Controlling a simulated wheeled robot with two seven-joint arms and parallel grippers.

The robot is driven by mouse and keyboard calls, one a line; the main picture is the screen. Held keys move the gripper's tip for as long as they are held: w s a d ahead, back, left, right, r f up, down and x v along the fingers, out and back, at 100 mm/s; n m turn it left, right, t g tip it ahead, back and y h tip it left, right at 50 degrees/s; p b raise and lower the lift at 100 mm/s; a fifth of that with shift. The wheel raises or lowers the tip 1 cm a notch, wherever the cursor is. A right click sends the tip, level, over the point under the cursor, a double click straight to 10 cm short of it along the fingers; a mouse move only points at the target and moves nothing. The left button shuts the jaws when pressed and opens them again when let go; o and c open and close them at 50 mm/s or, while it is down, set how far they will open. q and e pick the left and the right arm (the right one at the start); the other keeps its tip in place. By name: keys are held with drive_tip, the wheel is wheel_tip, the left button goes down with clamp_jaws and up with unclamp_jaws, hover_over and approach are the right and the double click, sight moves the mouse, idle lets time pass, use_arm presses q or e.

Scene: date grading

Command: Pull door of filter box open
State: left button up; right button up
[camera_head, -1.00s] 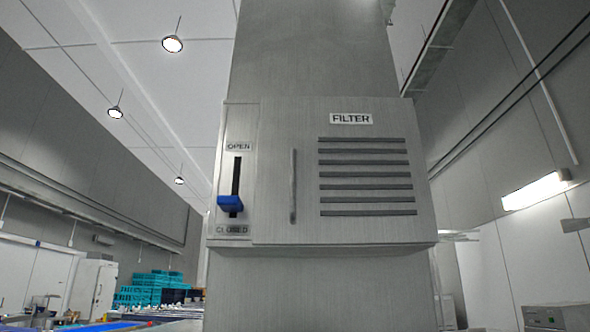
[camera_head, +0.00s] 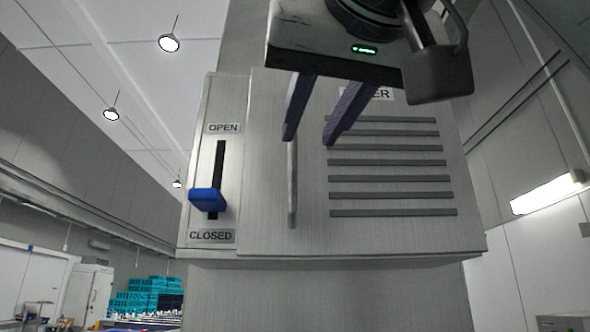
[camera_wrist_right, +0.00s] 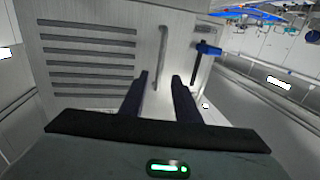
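The filter box (camera_head: 265,220) is a grey metal box on a column, with a slotted door (camera_head: 385,232) that looks shut. A vertical bar handle (camera_head: 292,185) sits on the door's left side; it also shows in the right wrist view (camera_wrist_right: 162,50). Left of the door is a slider with a blue knob (camera_head: 207,200), low in its slot near the CLOSED label. My right gripper (camera_head: 306,140) comes in from above, open and empty. Its fingers point at the door, the left one overlapping the handle's top in the head view. My left gripper is out of view.
The FILTER label is partly hidden behind my right gripper's finger. Teal crates (camera_head: 145,297) stand far off at the lower left. A wall light (camera_head: 546,192) is at the right. The space left of the box looks free.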

sight(293, 164)
drive_tip(key=w+p, duration=0.1)
drive_tip(key=w, duration=0.2)
drive_tip(key=w+a+p, duration=0.1)
drive_tip(key=w, duration=0.1)
drive_tip(key=w+p, duration=0.1)
drive_tip(key=w, duration=0.2)
drive_tip(key=shift+w+a+r, duration=0.1)
drive_tip(key=shift+w+a, duration=0.2)
drive_tip(key=shift+a, duration=0.05)
drive_tip(key=shift+w+a, duration=0.1)
drive_tip(key=shift+w, duration=0.3)
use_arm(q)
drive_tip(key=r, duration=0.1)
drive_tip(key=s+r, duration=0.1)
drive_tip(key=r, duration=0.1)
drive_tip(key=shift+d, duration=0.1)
use_arm(e)
drive_tip(key=shift+c, duration=0.2)
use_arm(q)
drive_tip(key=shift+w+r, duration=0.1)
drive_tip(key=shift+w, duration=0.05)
use_arm(e)
clamp_jaws()
